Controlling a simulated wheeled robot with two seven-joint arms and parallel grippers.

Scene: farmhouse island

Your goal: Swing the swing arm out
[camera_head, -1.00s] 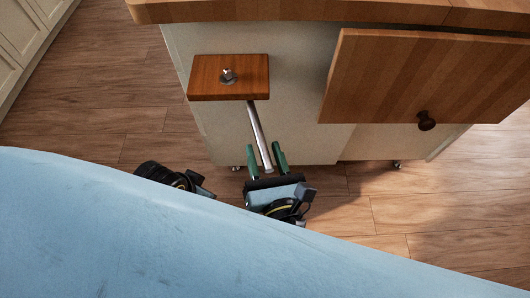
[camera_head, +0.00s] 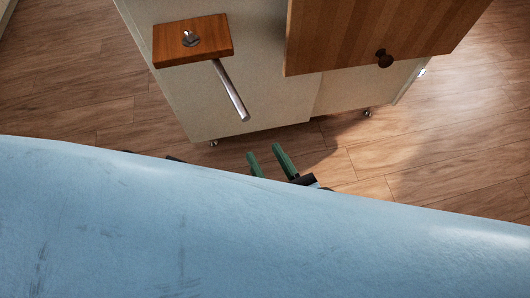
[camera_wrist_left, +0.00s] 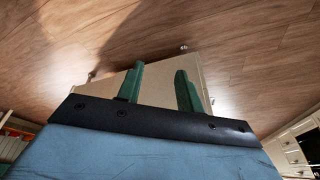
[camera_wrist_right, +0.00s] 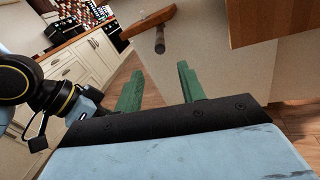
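The swing arm is a metal rod (camera_head: 231,91) that sticks out from under a small wooden block (camera_head: 193,42) with a bolt on top, at the side of the cream island. In the right wrist view the rod (camera_wrist_right: 159,40) shows end-on, beyond the fingertips. My right gripper (camera_head: 268,155) is open and empty, its green fingers below and right of the rod's free end, apart from it. It also shows open in the right wrist view (camera_wrist_right: 158,80). My left gripper (camera_wrist_left: 160,78) is open and empty in its wrist view; the head view hides it behind my blue body.
The wooden floor (camera_head: 80,90) is clear to the left. Cream cabinets (camera_wrist_right: 85,60) stand farther off.

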